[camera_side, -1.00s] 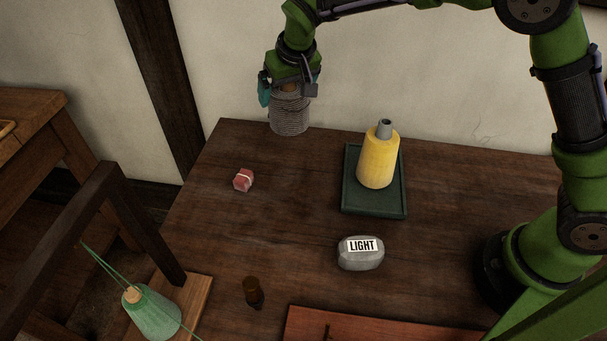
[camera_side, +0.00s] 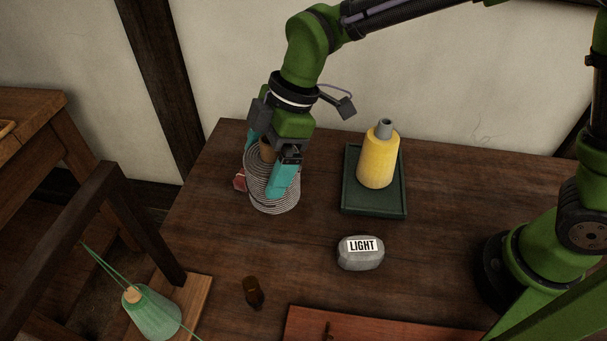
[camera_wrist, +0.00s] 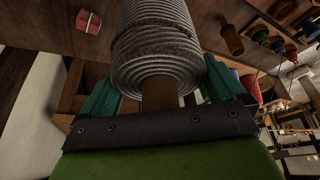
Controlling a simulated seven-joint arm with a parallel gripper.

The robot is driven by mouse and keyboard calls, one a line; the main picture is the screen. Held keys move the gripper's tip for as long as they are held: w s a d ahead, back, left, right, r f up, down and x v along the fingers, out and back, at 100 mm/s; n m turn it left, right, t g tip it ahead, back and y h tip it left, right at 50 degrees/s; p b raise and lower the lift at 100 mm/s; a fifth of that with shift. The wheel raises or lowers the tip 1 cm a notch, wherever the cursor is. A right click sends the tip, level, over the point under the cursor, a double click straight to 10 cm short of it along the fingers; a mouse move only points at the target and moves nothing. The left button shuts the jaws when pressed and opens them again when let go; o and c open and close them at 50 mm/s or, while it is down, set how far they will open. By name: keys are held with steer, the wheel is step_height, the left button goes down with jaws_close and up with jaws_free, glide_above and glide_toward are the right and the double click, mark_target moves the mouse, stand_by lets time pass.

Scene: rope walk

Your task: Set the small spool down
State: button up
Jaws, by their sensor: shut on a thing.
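The small spool (camera_side: 263,189) is wound with grey cord on a brown wooden core. My gripper (camera_side: 267,168), with teal fingers, is shut on the spool around its upper part, from above. The spool is near the left back part of the table (camera_side: 215,235); I cannot tell whether its base touches the wood. In the wrist view the grey spool (camera_wrist: 155,48) sits between the two teal fingers, with its core towards the wrist.
A red block (camera_side: 239,180) is partly hidden behind the spool. A yellow cone (camera_side: 377,160) stands on a dark green tray (camera_side: 360,207) to the right.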

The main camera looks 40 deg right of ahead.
steer(key=shift+s+a+f+n+g, duration=0.15)
steer(key=shift+s+n+g, duration=0.15)
steer(key=shift+n, duration=0.6)
steer(key=shift+f, duration=0.1)
steer(key=shift+n, duration=0.3)
step_height(320, 180, down, 10)
steer(key=shift+r, duration=0.15)
steer(key=o, duration=0.9)
steer(key=shift+c, duration=0.2)
